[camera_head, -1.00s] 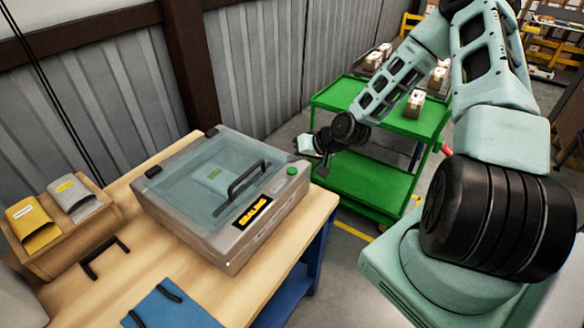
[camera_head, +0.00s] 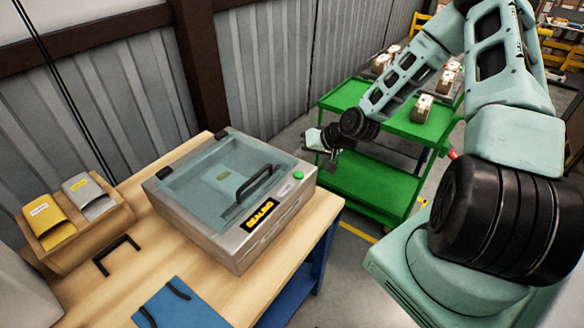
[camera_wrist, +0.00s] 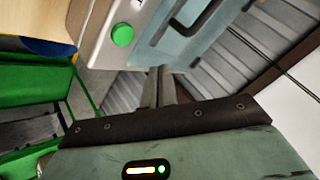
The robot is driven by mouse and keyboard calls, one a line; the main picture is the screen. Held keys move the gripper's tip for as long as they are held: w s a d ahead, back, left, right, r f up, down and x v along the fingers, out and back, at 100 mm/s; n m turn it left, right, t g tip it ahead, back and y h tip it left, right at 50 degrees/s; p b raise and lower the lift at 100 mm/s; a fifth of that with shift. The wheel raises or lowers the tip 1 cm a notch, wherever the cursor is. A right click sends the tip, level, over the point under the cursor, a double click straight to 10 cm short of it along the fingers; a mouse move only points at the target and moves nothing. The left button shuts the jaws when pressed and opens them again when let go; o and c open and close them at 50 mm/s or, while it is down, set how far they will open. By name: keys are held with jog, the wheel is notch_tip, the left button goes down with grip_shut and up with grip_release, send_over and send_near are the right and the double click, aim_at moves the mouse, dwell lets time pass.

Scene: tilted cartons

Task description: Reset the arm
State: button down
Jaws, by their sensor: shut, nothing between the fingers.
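My arm is pale green with black joints and reaches out on the right of the head view. My gripper (camera_head: 331,163) hangs beyond the sealing machine's right rear corner, in front of the green cart. In the wrist view its fingers (camera_wrist: 160,88) are together with nothing between them. The grey sealing machine (camera_head: 240,250) stands on a wooden table, its clear lid down, with a black handle and a green button. A small item shows dimly under the lid. The machine's button and lid also show in the wrist view (camera_wrist: 122,36).
A green cart (camera_head: 375,185) behind the gripper carries several small cartons on its top. On the wooden table (camera_head: 115,285) are a wooden holder (camera_head: 95,235) with a yellow and a grey pouch, and a blue folder (camera_head: 180,308). A corrugated wall stands behind.

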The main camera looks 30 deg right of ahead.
jog(key=s+a+r+n+g+b, duration=0.1)
jog(key=s+a+n+g+b, duration=0.1)
jog(key=s+a, duration=0.3)
jog(key=s+a+r+n+g+h+b, duration=0.1)
jog(key=s+a+r+n+g+b, duration=0.15)
jog(key=a, duration=0.55)
jog(key=s+a+r+n+g+b, duration=0.1)
jog(key=s+a+n+g+b, duration=0.15)
jog(key=a, duration=0.35)
jog(key=s+a+r+n+b, duration=0.1)
jog(key=s+a+r, duration=0.1)
jog(key=s, duration=0.4)
jog(key=s+a+r+n+h+b, duration=0.1)
jog(key=s+a+n, duration=0.1)
jog(key=s, duration=0.5)
jog(key=s+a+r+n+g+h+b, duration=0.1)
jog(key=s+a+r, duration=0.1)
jog(key=s, duration=0.4)
jog(key=shift+s+a+r+n, duration=0.3)
jog(key=shift+a+r, duration=0.05)
jog(key=shift+a, duration=0.55)
